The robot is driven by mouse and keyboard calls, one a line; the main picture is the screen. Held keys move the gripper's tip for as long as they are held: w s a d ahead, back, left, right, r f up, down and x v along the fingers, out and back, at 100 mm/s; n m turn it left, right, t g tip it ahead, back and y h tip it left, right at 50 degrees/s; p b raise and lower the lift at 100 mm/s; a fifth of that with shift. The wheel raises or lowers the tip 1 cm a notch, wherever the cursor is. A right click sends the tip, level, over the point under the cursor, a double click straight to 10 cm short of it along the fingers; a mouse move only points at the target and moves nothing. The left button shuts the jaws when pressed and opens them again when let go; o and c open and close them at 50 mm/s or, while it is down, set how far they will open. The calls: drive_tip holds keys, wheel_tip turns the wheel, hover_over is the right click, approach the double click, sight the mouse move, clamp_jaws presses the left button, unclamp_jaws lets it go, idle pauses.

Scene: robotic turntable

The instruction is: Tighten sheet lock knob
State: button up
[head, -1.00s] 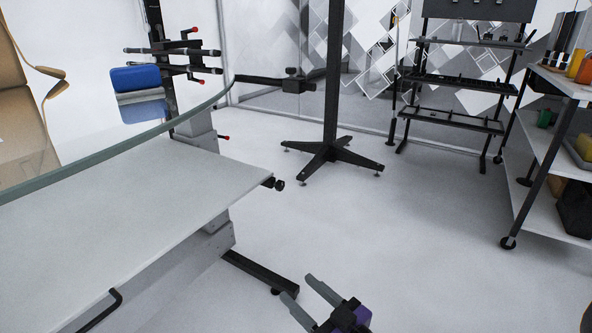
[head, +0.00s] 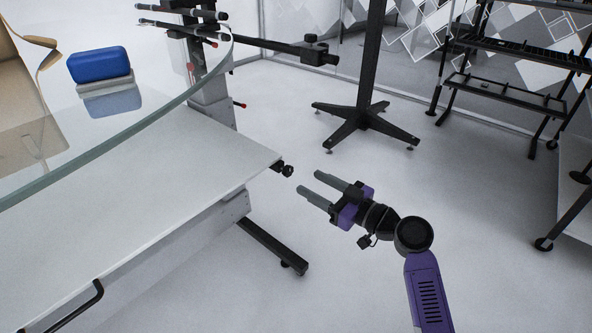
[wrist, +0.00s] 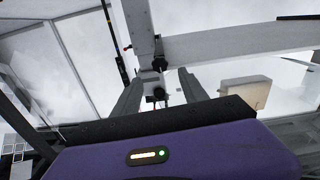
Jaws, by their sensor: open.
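The sheet lock knob (head: 288,171) is a small black knob sticking out from the right corner of the white table (head: 190,165). My gripper (head: 308,182) is open and empty, with its two grey fingers pointing left toward the knob. In the head view a small gap shows between the fingertips and the knob. In the wrist view a dark knob (wrist: 159,92) appears between the two fingers (wrist: 158,76). Whether it lies between them in depth, I cannot tell.
A black stand (head: 366,115) and a shelf rack (head: 505,95) stand behind.

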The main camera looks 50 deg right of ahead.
sight(290, 171)
drive_tip(key=w+b, duration=0.1)
drive_tip(key=w, duration=0.6)
drive_tip(key=shift+w+a, duration=0.15)
drive_tip(key=shift+w, duration=0.1)
clamp_jaws()
